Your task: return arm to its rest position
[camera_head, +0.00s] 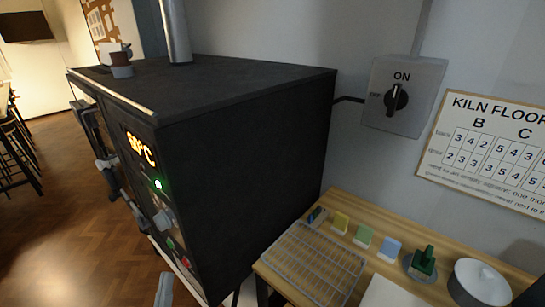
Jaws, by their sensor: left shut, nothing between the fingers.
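My left gripper (165,289) shows only as a small grey piece at the bottom edge, left of the kiln's lower front. It is shut and empty, and apart from the kiln in the picture. The rest of the left arm is out of view. My right gripper is not in view.
The black kiln (245,140) fills the middle, with a lit orange temperature display (140,149), a green light (158,184) and a grey knob (164,219). A wall switch (396,98) points to ON. A wooden table (345,205) carries a wire rack (313,264). Open floor (60,235) lies left.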

